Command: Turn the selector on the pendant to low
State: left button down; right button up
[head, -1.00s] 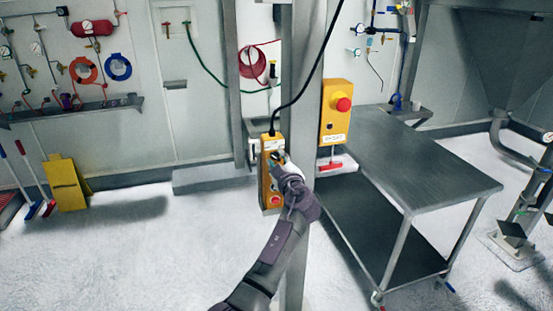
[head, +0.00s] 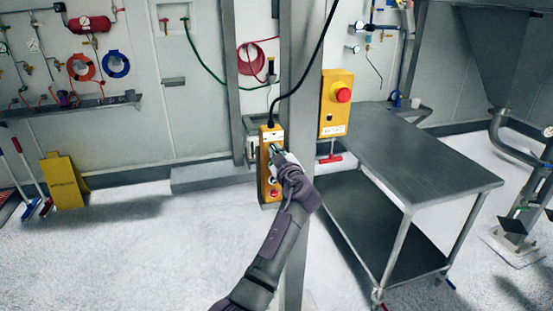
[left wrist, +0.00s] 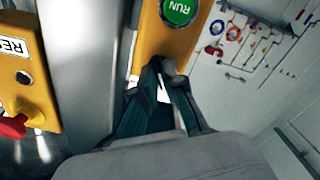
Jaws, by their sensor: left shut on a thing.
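The yellow pendant (head: 266,187) hangs upright on a black cable in front of a grey post in the head view. A red button shows near its lower end. In the left wrist view the pendant (left wrist: 166,42) shows a green RUN button at the top edge. My left gripper (head: 277,152) is at the front of the pendant's upper part. In the left wrist view its dark fingers (left wrist: 157,70) are close together against the pendant face, below the RUN button. They are shut on the selector, which they hide, so its setting cannot be read. My right gripper is not in view.
A yellow box with a red button (head: 333,116) is fixed to the post, right of the pendant; it also shows in the left wrist view (left wrist: 35,75). A steel table (head: 420,165) stands at the right.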

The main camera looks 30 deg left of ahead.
pick_arm(q)
jog(key=m+b, duration=0.3)
jog(key=shift+f+m, duration=0.15)
jog(key=shift+m, duration=0.15)
jog(key=m+b, duration=0.1)
jog(key=m, duration=0.2)
jog(key=shift+m, duration=0.3)
jog(key=shift+w+d+r+m+p, duration=0.1)
jog(key=shift+r+m+p, duration=0.05)
jog(key=shift+m, duration=1.9)
jog(key=shift+w+r+m+p, duration=0.1)
jog(key=shift+m+p, duration=0.05)
jog(key=shift+m, duration=1.9)
jog(key=c, duration=1.2)
grip_release()
jog(key=shift+f, duration=0.1)
jog(key=shift+c, duration=0.2)
